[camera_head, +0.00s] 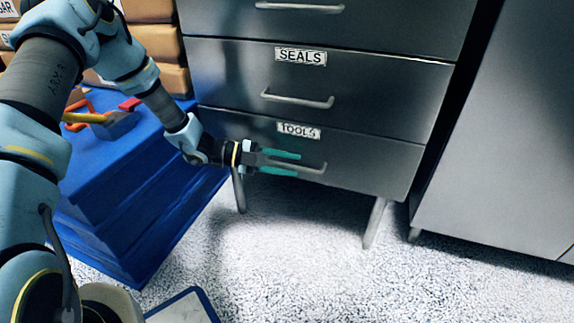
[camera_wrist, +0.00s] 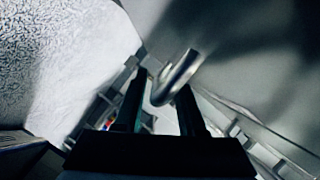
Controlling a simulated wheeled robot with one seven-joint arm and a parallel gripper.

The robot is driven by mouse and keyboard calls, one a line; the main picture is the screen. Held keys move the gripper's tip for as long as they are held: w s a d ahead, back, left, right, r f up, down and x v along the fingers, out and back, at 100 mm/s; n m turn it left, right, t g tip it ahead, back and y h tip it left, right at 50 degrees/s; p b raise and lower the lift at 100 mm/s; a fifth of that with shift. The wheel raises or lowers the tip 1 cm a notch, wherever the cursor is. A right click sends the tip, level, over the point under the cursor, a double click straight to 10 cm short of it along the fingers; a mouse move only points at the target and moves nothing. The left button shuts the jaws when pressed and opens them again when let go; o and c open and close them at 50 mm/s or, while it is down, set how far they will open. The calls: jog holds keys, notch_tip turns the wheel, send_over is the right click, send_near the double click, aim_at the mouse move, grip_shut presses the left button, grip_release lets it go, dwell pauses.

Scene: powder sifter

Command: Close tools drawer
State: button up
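The tools drawer (camera_head: 365,165) is the lowest drawer front of the grey metal cabinet and carries a TOOLS label. In the head view it looks flush or nearly flush with the drawer above; a small gap cannot be ruled out. Its bar handle (camera_head: 318,169) is partly hidden by my gripper. My gripper (camera_head: 299,164) is at the drawer front with its two teal fingers apart, one above and one below the handle. In the wrist view the curved handle (camera_wrist: 180,75) shows between and just beyond the dark fingers. Contact with the handle cannot be told.
The seals drawer (camera_head: 380,95) is directly above. A blue stepped block (camera_head: 130,185) stands left of the cabinet, with orange and yellow tools (camera_head: 85,117) on it. Another grey cabinet (camera_head: 505,160) stands at right. Speckled floor (camera_head: 300,260) in front is mostly clear.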

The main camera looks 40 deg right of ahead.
jog(key=shift+o, duration=0.2)
jog(key=p+v, duration=0.2)
jog(key=v, duration=0.9)
jog(key=shift+p, duration=0.4)
jog(key=shift+s, duration=0.15)
